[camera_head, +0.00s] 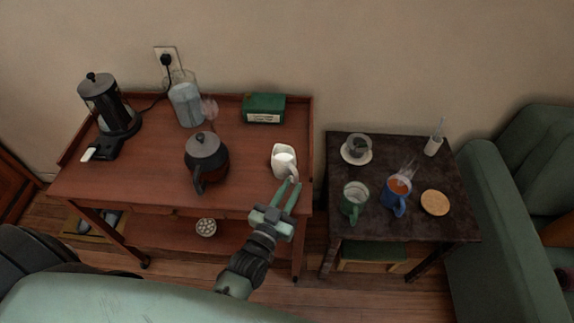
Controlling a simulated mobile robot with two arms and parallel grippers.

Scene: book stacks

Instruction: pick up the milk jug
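The milk jug (284,159) is small and white, with milk showing in its open top. It stands upright near the right end of the reddish wooden table (240,165). My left gripper (294,182) is at the jug's near side, its two green fingers pointing toward it. The fingers are spread apart and I see nothing clamped between them. The fingertips are close to the jug's lower near side; I cannot tell whether they touch it. My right gripper is not in view.
A dark steaming teapot (207,158) stands left of the jug, and a green box (263,108) behind it. A glass pitcher (186,104) and a French press (108,103) are farther left. A dark side table (400,220) to the right holds a green mug (354,200) and blue mug (396,195).

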